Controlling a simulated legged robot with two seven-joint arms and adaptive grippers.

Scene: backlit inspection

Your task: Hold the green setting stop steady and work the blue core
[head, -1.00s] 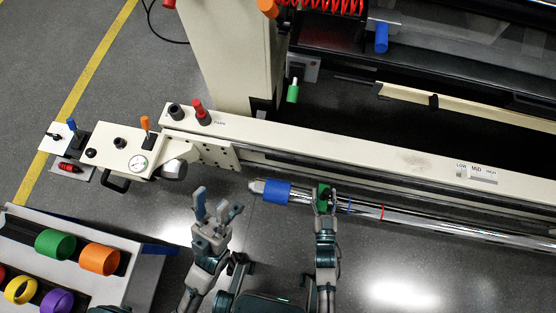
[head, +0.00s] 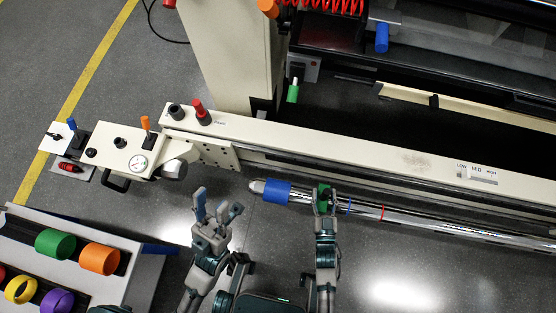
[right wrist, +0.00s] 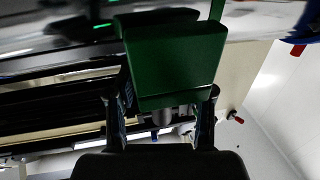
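The blue core (head: 276,191) is a short blue sleeve around the shiny bar (head: 450,221), near the bar's left end in the head view. The green setting stop (head: 323,199) sits on the bar just right of the core, with a gap between them. My right gripper (head: 324,206) is at the stop. In the right wrist view its two fingers (right wrist: 160,105) stand on either side of the green stop block (right wrist: 172,60), closed in on it. My left gripper (head: 215,212) is open and empty, below and left of the core, apart from it.
A rack (head: 75,228) of coloured rings stands at the lower left. A cream machine beam (head: 340,150) runs behind the bar, with a control box (head: 125,148) of knobs and a gauge at its left end. Red and blue marks lie on the bar right of the stop.

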